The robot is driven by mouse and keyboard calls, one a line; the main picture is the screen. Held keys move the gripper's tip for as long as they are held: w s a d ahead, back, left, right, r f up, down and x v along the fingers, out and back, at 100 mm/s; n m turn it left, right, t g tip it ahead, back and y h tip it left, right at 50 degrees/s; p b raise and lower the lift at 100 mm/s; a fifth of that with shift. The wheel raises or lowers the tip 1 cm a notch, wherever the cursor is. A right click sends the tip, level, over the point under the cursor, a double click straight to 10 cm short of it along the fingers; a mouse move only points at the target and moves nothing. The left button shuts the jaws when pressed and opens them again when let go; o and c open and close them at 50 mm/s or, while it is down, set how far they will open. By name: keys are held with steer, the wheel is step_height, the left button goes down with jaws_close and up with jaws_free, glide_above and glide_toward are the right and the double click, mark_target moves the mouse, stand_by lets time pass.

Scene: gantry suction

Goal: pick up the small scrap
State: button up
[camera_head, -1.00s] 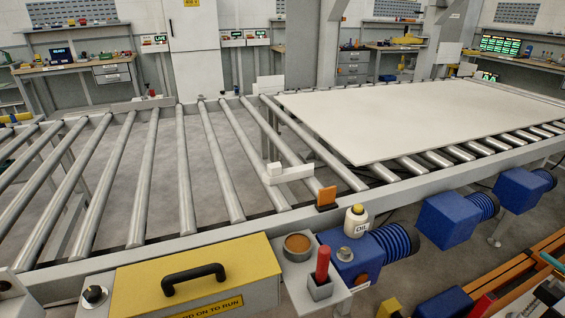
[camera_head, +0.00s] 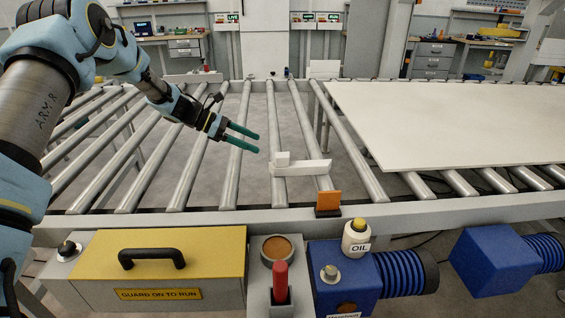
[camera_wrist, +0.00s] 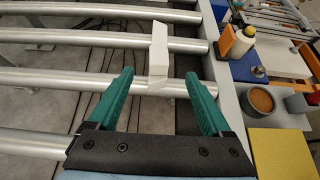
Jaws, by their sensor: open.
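The small scrap (camera_head: 305,168) is a white L-shaped piece lying across the rollers near the conveyor's front rail, left of the orange block. In the wrist view the scrap (camera_wrist: 158,58) lies ahead of the fingertips, between their lines and apart from them. My gripper (camera_head: 250,139) has green fingers and is open and empty. It is above the rollers, to the left of the scrap and a little higher in the head picture. In the wrist view both fingers of my gripper (camera_wrist: 160,78) show spread apart with rollers beneath.
A large white sheet (camera_head: 450,120) lies on the rollers at right. An orange block (camera_head: 328,199) stands by the front rail (camera_head: 440,214). In front are an oil bottle (camera_head: 356,238), a blue motor (camera_head: 345,282), a red handle (camera_head: 280,281) and a yellow guard (camera_head: 210,260). Gaps lie between rollers.

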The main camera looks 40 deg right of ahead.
mark_target(281, 155)
steer(key=p+x, duration=0.4)
steer(key=x, duration=0.6)
steer(key=shift+d+p, duration=0.2)
steer(key=shift+p, duration=0.15)
steer(key=shift+s+d+f, duration=0.15)
steer(key=shift+d+f, duration=0.05)
steer(key=shift+f, duration=0.15)
jaws_close()
